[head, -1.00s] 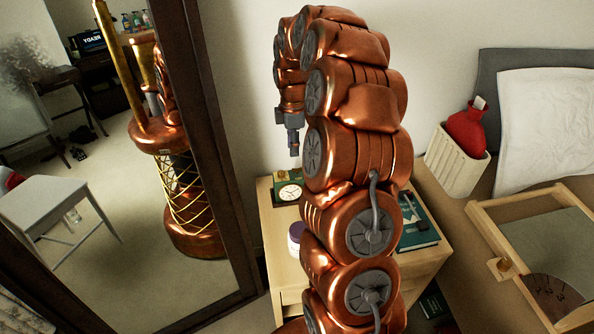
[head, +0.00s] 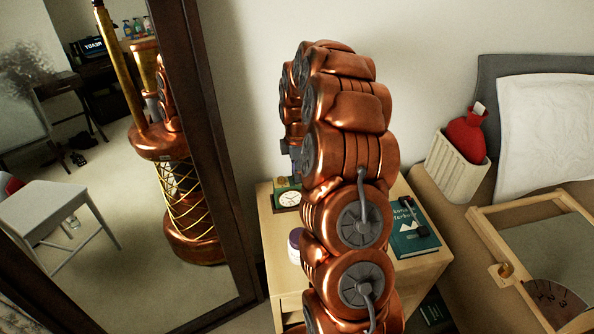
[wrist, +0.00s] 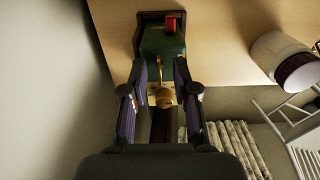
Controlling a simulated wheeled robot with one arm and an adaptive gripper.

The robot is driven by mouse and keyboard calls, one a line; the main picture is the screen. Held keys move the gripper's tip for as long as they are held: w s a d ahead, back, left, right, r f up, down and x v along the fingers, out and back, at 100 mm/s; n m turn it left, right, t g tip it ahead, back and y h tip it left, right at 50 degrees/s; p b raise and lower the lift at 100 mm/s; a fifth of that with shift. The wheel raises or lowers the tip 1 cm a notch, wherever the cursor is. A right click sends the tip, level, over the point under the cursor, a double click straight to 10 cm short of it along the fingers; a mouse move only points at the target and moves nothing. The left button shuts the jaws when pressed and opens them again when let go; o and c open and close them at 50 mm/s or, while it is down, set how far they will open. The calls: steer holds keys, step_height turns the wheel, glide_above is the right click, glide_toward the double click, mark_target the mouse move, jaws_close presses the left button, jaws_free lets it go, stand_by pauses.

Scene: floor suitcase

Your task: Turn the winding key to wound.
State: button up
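The small green clock (head: 287,199) with a white dial stands on the nightstand, beneath my gripper. In the wrist view its green case (wrist: 160,42) has a red part on top, and a brass winding key (wrist: 164,96) sticks out toward me. My gripper (wrist: 160,68) is open, with one dark finger on each side of the key and clock. I see gaps between the fingers and the key; I cannot tell whether any part touches. In the head view my arm hides most of the gripper, and the key cannot be made out.
A white jar with a purple lid (wrist: 290,68) stands beside the clock on the nightstand (head: 432,268). A green book (head: 412,232) lies at its right. A tall mirror (head: 202,90) stands to the left. A wooden frame (head: 490,240) lies at the right.

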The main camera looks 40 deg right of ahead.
jaws_close()
stand_by(0.7)
